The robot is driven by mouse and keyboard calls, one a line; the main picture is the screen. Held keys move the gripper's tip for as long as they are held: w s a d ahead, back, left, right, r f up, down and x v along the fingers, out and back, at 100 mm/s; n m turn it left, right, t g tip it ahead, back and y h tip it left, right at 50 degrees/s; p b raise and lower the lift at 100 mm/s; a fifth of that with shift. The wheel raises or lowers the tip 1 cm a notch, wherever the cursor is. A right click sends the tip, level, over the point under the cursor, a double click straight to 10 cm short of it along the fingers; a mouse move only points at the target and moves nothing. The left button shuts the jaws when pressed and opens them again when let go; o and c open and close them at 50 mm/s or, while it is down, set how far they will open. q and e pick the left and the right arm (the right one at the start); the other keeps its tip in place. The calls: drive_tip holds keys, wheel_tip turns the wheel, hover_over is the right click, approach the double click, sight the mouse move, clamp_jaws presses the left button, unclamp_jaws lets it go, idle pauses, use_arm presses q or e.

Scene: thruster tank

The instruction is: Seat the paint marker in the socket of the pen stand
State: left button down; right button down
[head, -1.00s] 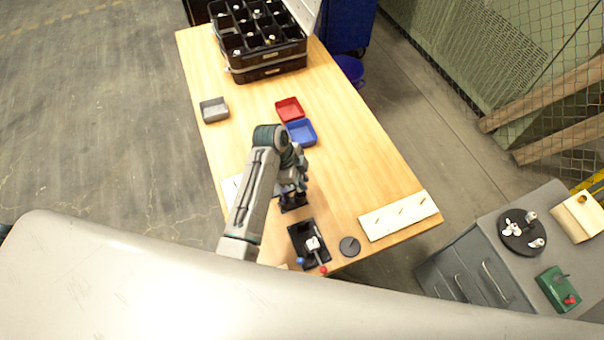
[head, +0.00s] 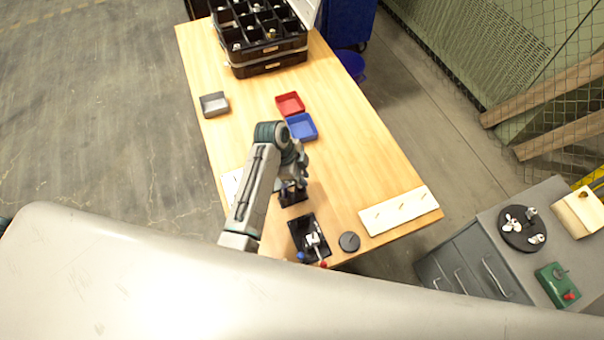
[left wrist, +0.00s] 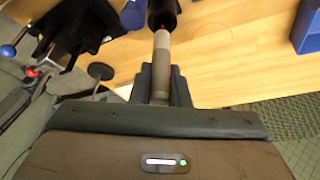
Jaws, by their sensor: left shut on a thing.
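My left gripper (head: 291,185) points down over the near part of the wooden table, above a small black stand (head: 293,198). In the left wrist view my left gripper (left wrist: 160,78) is shut on the paint marker, a grey-beige cylinder (left wrist: 161,55). The marker's far end meets or overlaps the open-looking end of a black cylinder (left wrist: 163,14), which looks like the pen stand's socket. I cannot tell whether the marker's end is inside it or just in front. In the head view the marker is hidden by my gripper. My right gripper is not in view.
A black tray with a handled tool (head: 308,235), a dark disc (head: 349,242) and a pale board (head: 400,213) lie near the gripper. Red (head: 290,104) and blue (head: 302,127) bins, a grey bin (head: 214,104) and a black case (head: 265,50) stand farther back.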

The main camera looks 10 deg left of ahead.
use_arm(q)
drive_tip(key=shift+f, duration=0.2)
idle(0.5)
drive_tip(key=shift+f, duration=0.4)
drive_tip(key=shift+f, duration=0.1)
drive_tip(key=shift+f, duration=0.35)
drive_tip(key=shift+f+b, duration=0.3)
drive_tip(key=shift+f, duration=0.05)
drive_tip(key=shift+f, duration=0.1)
idle(0.4)
drive_tip(key=shift+f, duration=0.5)
